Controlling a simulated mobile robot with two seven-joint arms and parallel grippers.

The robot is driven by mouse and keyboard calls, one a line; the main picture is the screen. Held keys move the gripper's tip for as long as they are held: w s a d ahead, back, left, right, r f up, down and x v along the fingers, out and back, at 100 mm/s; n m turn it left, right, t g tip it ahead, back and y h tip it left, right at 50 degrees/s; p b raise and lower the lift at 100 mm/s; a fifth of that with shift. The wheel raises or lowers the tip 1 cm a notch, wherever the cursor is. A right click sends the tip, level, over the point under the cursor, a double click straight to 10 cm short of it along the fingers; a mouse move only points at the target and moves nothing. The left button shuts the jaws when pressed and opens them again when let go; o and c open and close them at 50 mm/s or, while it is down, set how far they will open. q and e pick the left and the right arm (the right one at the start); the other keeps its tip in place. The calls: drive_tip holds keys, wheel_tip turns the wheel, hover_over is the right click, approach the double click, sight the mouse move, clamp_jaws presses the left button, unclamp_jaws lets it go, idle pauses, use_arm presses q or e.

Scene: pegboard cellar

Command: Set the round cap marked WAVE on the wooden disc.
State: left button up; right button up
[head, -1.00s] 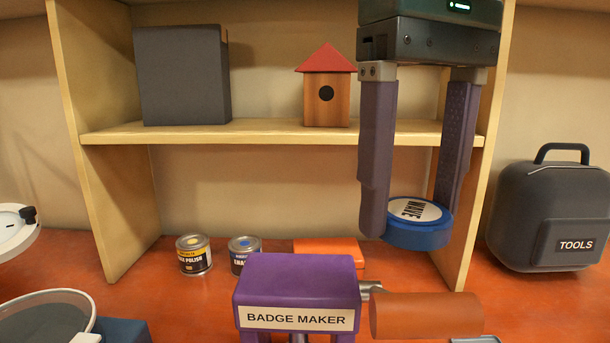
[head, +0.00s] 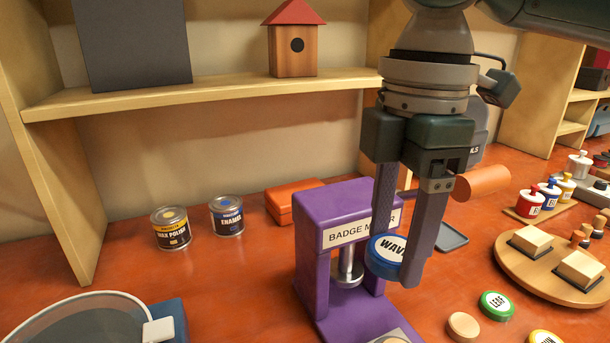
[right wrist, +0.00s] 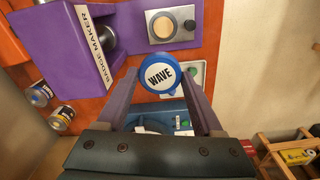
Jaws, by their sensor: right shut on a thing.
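The round blue cap marked WAVE (head: 384,257) is held between the fingers of my right gripper (head: 398,250), beside the right side of the purple badge maker (head: 350,212). In the right wrist view the cap (right wrist: 160,75) sits between the fingertips, its lettering readable. A pale wooden disc (right wrist: 163,26) lies on a metal plate on the badge maker's base, apart from the cap. In the head view this disc (head: 392,341) is cut by the bottom edge. Another small wooden disc (head: 463,326) lies on the orange table. My left gripper is not in view.
A green cap marked LEAF (head: 497,305) and a yellow-rimmed cap (head: 545,338) lie at the lower right. A round wooden board (head: 518,268) holds blocks. Two paint tins (head: 172,229) and an orange box (head: 290,202) stand behind.

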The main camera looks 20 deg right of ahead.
wheel_tip(320, 180, down, 8)
drive_tip(key=d+n, duration=0.3)
drive_tip(key=n, duration=0.9)
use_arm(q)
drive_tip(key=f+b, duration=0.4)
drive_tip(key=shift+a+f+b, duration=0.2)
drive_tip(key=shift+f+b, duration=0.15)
use_arm(e)
hover_over(401, 340)
drive_tip(key=s+a, duration=0.2)
drive_tip(key=shift+n, duration=0.4)
drive_tip(key=f, duration=0.5)
drive_tip(key=shift+w+d, duration=0.2)
drive_tip(key=shift+w, duration=0.05)
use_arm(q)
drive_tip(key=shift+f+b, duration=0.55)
use_arm(e)
drive_tip(key=shift+f, duration=1.05)
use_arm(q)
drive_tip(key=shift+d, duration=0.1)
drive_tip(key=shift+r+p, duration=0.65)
use_arm(e)
drive_tip(key=shift+f, duration=0.25)
drive_tip(key=shift+f, duration=0.4)
